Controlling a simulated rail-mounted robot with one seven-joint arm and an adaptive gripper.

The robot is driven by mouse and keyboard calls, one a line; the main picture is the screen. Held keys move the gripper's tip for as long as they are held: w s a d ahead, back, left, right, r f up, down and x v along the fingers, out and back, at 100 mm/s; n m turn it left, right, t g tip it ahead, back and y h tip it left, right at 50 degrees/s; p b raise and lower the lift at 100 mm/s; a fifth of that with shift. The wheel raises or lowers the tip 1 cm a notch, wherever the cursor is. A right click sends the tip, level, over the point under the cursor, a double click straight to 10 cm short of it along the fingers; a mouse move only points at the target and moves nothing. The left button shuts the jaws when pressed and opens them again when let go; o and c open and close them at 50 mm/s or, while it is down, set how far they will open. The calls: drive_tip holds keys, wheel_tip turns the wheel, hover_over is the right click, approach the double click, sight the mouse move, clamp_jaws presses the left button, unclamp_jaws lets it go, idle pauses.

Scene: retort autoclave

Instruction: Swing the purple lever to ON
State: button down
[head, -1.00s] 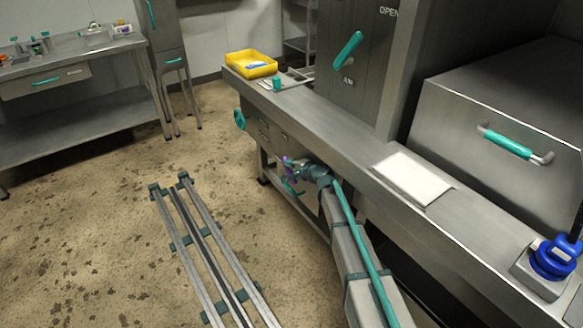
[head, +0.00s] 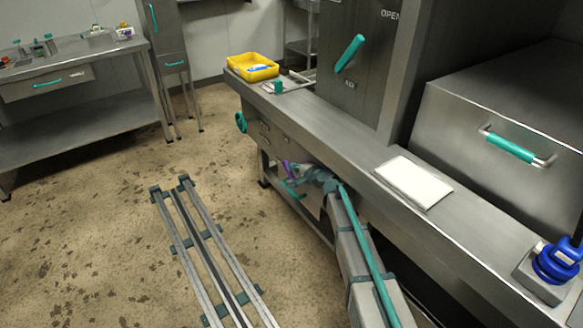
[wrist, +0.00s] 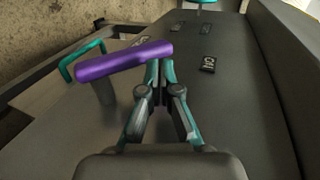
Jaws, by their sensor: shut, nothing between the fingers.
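The purple lever (wrist: 122,60) shows in the wrist view as a thick bar on the front panel of the steel bench. It slants slightly, with its right end higher in the picture. My gripper (wrist: 160,64) is shut and empty. Its fingertips are right at the lever's right end; I cannot tell whether they touch it. A small dark label (wrist: 208,64) with light lettering sits on the panel to the right of the lever. In the head view, the lever (head: 287,168) is small and partly hidden beside my gripper (head: 298,176) at the bench front.
A teal handle (wrist: 82,60) stands out left of the lever in the wrist view. A teal wheel (head: 241,122) is farther along the bench front. The bench top (head: 340,135) overhangs above my gripper. Floor rails (head: 205,245) lie to the left.

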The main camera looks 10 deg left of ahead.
drive_tip(key=v, duration=0.5)
drive_tip(key=s+d+f+n+g+h, duration=0.25)
drive_tip(key=s+d+f+g, duration=0.2)
drive_tip(key=s+f, duration=0.5)
drive_tip(key=s+d+f+n+g+h, duration=0.1)
drive_tip(key=s+d+f+n+g, duration=0.2)
drive_tip(key=s+d+f, duration=0.6)
drive_tip(key=s+d+f+n+g+h, duration=0.25)
drive_tip(key=s+f, duration=0.45)
drive_tip(key=s, duration=0.6)
drive_tip(key=s+d+f+g+h, duration=0.1)
drive_tip(key=s+d+f+g, duration=0.1)
drive_tip(key=s+d, duration=0.45)
drive_tip(key=s+d+f+n+g+h, duration=0.1)
drive_tip(key=s+d+f+g, duration=0.15)
drive_tip(key=s, duration=0.65)
drive_tip(key=s+d+f+g+h, duration=0.1)
drive_tip(key=s+d+f+h, duration=0.1)
drive_tip(key=s+d, duration=0.4)
drive_tip(key=s+d+f+g, duration=0.1)
drive_tip(key=s+d+g, duration=0.2)
drive_tip(key=s, duration=1)
drive_tip(key=w+r+t+p, duration=0.2)
drive_tip(key=w+r+p, duration=0.1)
drive_tip(key=r+p, duration=1.1)
drive_tip(key=p, duration=0.3)
drive_tip(key=shift+a+r, duration=0.25)
drive_tip(key=shift+r, duration=0.15)
